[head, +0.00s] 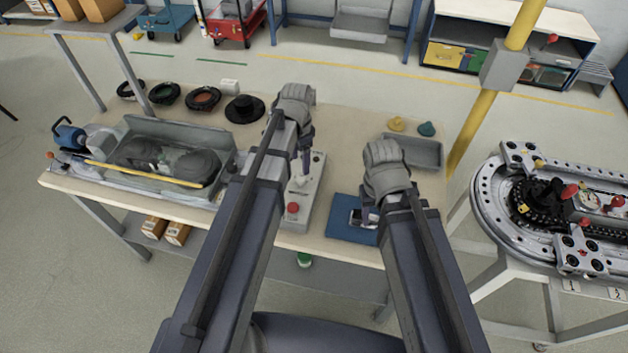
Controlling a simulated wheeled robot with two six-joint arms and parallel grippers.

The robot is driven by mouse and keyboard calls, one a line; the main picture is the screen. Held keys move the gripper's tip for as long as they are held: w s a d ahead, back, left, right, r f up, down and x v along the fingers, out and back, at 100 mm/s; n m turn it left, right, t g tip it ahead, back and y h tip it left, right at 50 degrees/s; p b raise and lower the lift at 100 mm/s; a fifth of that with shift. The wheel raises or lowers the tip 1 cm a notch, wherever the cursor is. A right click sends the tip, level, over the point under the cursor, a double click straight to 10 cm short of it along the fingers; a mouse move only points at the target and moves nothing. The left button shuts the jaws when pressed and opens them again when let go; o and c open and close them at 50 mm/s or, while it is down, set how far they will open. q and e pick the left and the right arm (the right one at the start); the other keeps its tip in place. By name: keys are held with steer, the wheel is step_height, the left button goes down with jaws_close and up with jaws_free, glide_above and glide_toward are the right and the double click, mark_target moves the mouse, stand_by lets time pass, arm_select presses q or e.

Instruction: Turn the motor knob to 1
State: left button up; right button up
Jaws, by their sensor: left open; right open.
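A grey control box (312,198) lies on the table under my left gripper. A red button (293,208) shows at its near end, and a pale knob-like part (300,181) shows just below my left fingers. I cannot read any number or pointer on it. My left gripper (303,162) is open above the box; I cannot tell whether it touches the knob. The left arm hides part of the box. My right gripper (367,214) is open over a blue mat (345,232), near a small light metallic item (356,217).
Dark rings and a black hat-like part (245,108) lie behind. A grey bin (418,153) sits right. A yellow post (478,120) and the ring track (490,215) stand further right.

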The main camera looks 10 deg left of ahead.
mark_target(301, 179)
arm_select(q)
steer(key=shift+f, duration=0.15)
steer(key=shift+f+b, duration=0.85)
steer(key=shift+b, duration=0.1)
step_height(301, 179, down, 6)
steer(key=b, duration=0.6)
steer(key=shift+r, duration=0.1)
jaws_close()
